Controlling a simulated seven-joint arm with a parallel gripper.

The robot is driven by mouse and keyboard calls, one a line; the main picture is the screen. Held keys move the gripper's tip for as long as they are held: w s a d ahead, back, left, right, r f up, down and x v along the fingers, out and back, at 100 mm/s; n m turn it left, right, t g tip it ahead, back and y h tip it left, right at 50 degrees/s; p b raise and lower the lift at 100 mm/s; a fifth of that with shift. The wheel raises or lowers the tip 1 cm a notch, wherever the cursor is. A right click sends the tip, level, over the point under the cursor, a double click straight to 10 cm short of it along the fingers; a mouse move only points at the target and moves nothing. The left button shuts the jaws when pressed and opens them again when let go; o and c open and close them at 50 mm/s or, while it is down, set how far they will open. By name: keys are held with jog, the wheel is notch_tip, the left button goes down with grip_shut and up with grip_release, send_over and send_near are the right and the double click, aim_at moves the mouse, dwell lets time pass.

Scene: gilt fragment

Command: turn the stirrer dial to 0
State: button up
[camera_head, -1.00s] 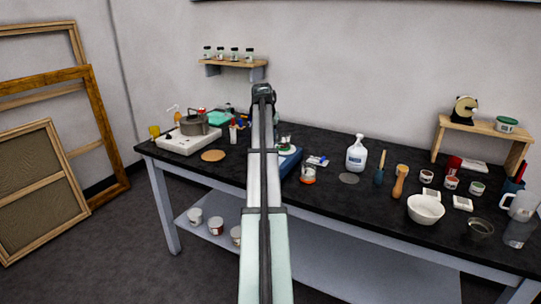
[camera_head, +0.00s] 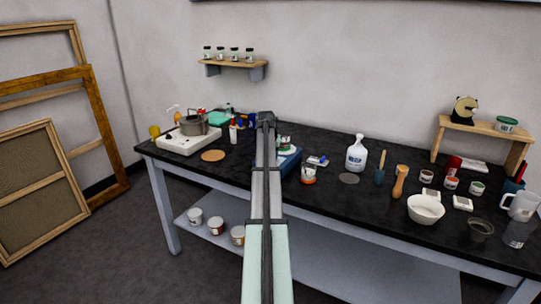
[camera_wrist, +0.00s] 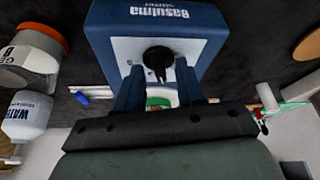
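The stirrer is a blue box with a pale front panel (camera_wrist: 120,48). In the head view its blue body (camera_head: 290,160) shows just right of my arm, which hides part of it. Its black round dial (camera_wrist: 157,58) has a ridged grip and shows in the wrist view, where the stirrer's lettering is upside down. My gripper (camera_wrist: 158,72) is open, its two blue fingers on either side of the dial in the picture. I cannot tell whether the fingertips touch the dial or panel. In the head view my gripper is hidden behind my arm.
A white hotplate with a pot (camera_head: 190,140) stands left on the black bench. An orange-lidded jar (camera_head: 308,175), a spray bottle (camera_head: 356,154) and a white bowl (camera_head: 425,209) stand right of the stirrer. A round cork mat (camera_head: 213,156) lies left of my arm.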

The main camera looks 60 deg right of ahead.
jog(key=shift+c, duration=0.3)
grip_shut()
jog(key=shift+n, duration=0.3)
jog(key=n+t, duration=0.1)
jog(key=n, duration=0.2)
jog(key=n+t+y, duration=0.1)
jog(key=n, duration=0.1)
jog(key=shift+s+d+n, duration=0.2)
jog(key=shift+n, duration=0.2)
jog(key=n+y, duration=0.1)
jog(key=n, duration=0.1)
jog(key=n+t+y, duration=0.1)
jog(key=n, duration=0.2)
jog(key=shift+d, duration=0.1)
jog(key=shift+n, duration=0.4)
jog(key=shift+o, duration=0.3)
grip_release()
